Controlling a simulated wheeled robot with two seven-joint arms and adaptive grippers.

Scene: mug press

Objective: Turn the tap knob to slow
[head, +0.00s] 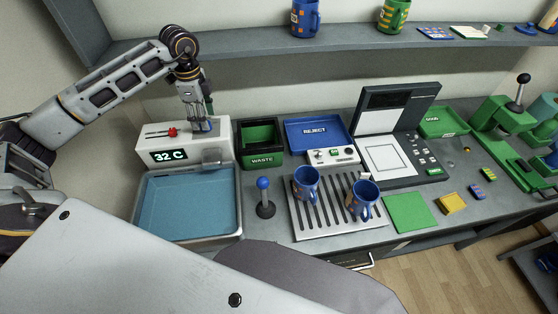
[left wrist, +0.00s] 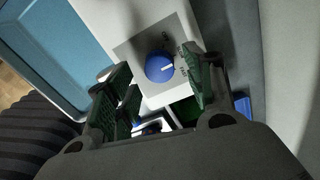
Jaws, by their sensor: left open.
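The plate is on top of the white tap box (head: 150,153), whose display reads 32 C. In the head view the knob (head: 207,126) is partly hidden behind my gripper. My left gripper (head: 199,123) points down over the right part of the box. In the left wrist view its open fingers (left wrist: 162,88) are on either side of the dial, with nothing held. I cannot tell whether they touch it. My right gripper is not in view.
A red lever (head: 172,132) is on the box's top, left of the knob. A blue basin (head: 188,203) lies in front, a green WASTE bin (head: 262,160) to the right. A blue-topped lever (head: 264,196) and a rack with two blue mugs (head: 306,183) stand further right.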

